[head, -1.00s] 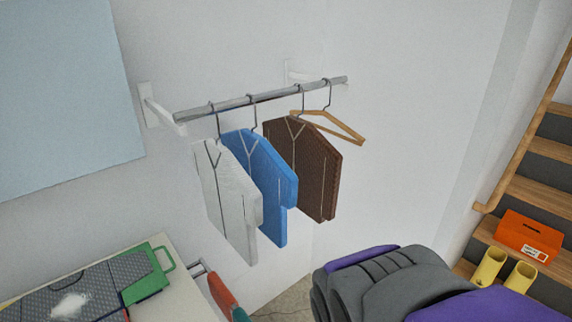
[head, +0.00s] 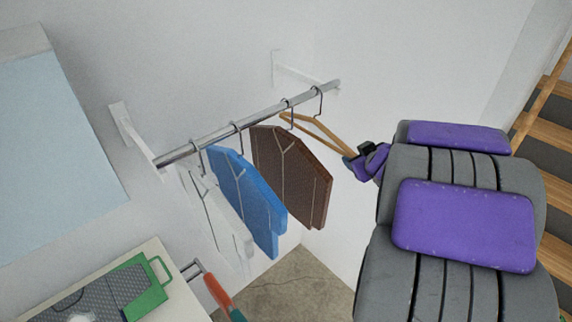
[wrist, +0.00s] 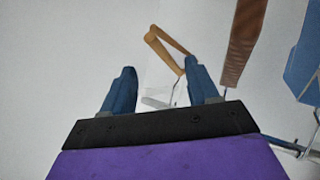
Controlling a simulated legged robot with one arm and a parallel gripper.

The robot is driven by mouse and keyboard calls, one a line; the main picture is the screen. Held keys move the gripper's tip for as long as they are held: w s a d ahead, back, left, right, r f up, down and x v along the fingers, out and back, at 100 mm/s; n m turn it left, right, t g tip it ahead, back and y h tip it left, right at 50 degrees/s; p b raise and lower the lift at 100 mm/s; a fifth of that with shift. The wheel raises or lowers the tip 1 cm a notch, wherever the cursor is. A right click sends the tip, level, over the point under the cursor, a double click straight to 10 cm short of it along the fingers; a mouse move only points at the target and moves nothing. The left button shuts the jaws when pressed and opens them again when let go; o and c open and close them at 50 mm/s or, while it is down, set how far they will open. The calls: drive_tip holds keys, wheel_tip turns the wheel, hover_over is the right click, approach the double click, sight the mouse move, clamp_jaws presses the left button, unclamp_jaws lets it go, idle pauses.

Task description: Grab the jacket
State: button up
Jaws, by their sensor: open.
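Three jackets hang on a metal rail: a white one (head: 215,215), a blue one (head: 247,198) and a brown one (head: 292,178). My gripper (head: 366,162) is at the right end of the row, beside the empty wooden hanger (head: 318,130). In the wrist view its two blue fingers (wrist: 160,75) are spread apart with nothing held. The wooden hanger (wrist: 165,45) shows beyond them, near the right finger. The brown jacket (wrist: 243,40) and the blue jacket (wrist: 305,70) are to the right, outside the fingers. The white jacket is not in the wrist view.
The rail (head: 255,118) is fixed to the wall by white brackets. A table (head: 150,255) with a green-handled item stands at lower left, with a red and teal handle (head: 220,295) beside it. Wooden stairs (head: 560,190) rise at the right. Floor below the jackets is clear.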

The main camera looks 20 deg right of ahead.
sight(306, 149)
drive_tip(key=s+a+r+n+t+y+p, duration=0.1)
drive_tip(key=s+a+r+n+y+p, duration=0.15)
drive_tip(key=a+y+p, duration=0.45)
drive_tip(key=shift+m+y, duration=0.25)
drive_tip(key=shift+y, duration=0.05)
drive_tip(key=x, duration=0.3)
drive_tip(key=d+b+x, duration=0.1)
drive_tip(key=x, duration=0.3)
drive_tip(key=b+x, duration=0.1)
drive_tip(key=x, duration=0.3)
drive_tip(key=shift+w+d+r, duration=0.2)
drive_tip(key=shift+w, duration=0.2)
drive_tip(key=shift+a+b+x, duration=0.2)
drive_tip(key=shift+b+x, duration=0.35)
drive_tip(key=shift+x, duration=1.95)
drive_tip(key=shift+r, duration=0.1)
clamp_jaws()
